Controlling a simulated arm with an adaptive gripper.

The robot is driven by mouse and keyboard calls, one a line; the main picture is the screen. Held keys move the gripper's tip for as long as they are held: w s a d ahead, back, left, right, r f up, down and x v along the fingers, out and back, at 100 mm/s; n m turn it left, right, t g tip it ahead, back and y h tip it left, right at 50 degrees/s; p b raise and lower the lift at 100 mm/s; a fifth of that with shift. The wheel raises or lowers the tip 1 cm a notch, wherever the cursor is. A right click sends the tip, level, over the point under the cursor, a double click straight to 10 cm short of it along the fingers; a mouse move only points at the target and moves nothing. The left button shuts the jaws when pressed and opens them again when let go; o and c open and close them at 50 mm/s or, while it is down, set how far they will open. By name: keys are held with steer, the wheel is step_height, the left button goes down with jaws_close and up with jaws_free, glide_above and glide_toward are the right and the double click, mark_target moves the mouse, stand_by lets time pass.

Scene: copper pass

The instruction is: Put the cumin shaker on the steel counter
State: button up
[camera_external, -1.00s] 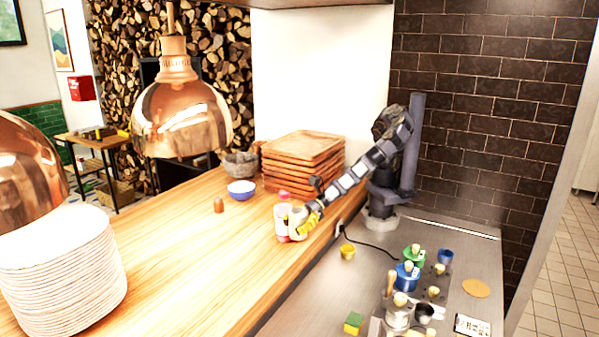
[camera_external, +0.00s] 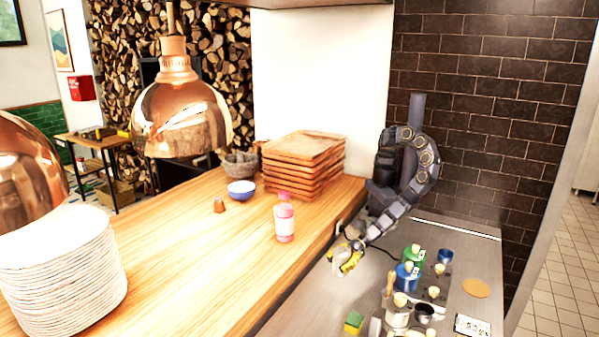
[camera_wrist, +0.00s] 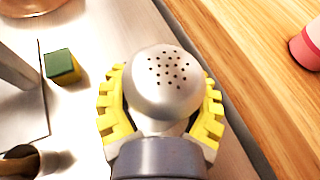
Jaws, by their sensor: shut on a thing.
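My gripper (camera_external: 346,262) has its yellow fingers shut on the cumin shaker (camera_wrist: 168,82), whose silver domed lid with small dark holes shows in the wrist view. In the external view the shaker (camera_external: 341,256) is small and partly covered by the fingers. Its label is not readable. The gripper is over the steel counter (camera_external: 300,312), near its edge along the wooden pass. I cannot tell whether the shaker's base touches the steel. The steel surface (camera_wrist: 90,115) also shows left of the gripper in the wrist view.
A pink-capped bottle (camera_external: 284,220) stands on the wooden pass (camera_external: 190,270). A green-and-yellow sponge (camera_external: 353,322), a blue container (camera_external: 407,276) and a green container (camera_external: 413,257) stand on the steel. The front left of the steel counter is clear.

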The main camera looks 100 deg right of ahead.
steer(key=shift+f, duration=3)
steer(key=shift+f, duration=0.2)
steer(key=o, duration=1.2)
steer(key=shift+o, duration=0.2)
steer(key=shift+r, duration=0.1)
steer(key=shift+r, duration=0.15)
steer(key=shift+v, duration=3.7)
